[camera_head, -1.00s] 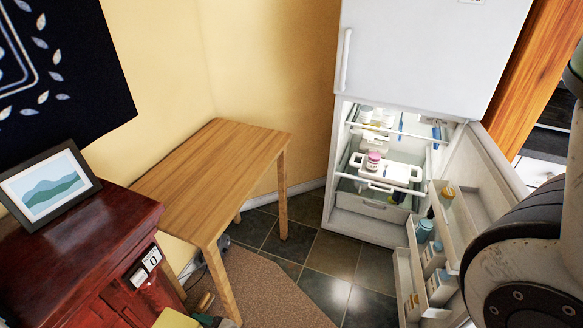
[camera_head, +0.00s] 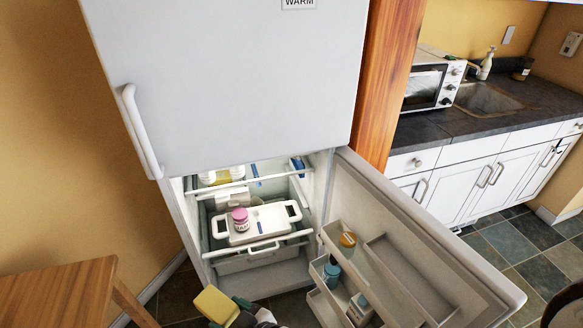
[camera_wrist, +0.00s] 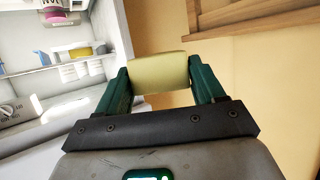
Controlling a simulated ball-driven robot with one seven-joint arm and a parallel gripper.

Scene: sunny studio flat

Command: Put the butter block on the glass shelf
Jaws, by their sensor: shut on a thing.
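The butter block (camera_wrist: 158,72) is a pale yellow block held between the green fingers of my gripper (camera_wrist: 160,80) in the wrist view. In the head view the butter block (camera_head: 215,304) shows at the bottom, with my gripper (camera_head: 236,312) partly cut off by the frame edge. The gripper is in front of and below the open fridge compartment, apart from it. A glass shelf (camera_head: 221,217) appears inside the fridge, largely covered by a white tray (camera_head: 268,222) with a pink-lidded jar (camera_head: 240,219) on it.
The fridge door (camera_head: 420,240) stands open to the right, its bins holding several containers. White rails (camera_head: 235,190) cross the fridge opening. A wooden table (camera_head: 60,292) is at the lower left. The closed upper door (camera_head: 225,80) overhangs the compartment.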

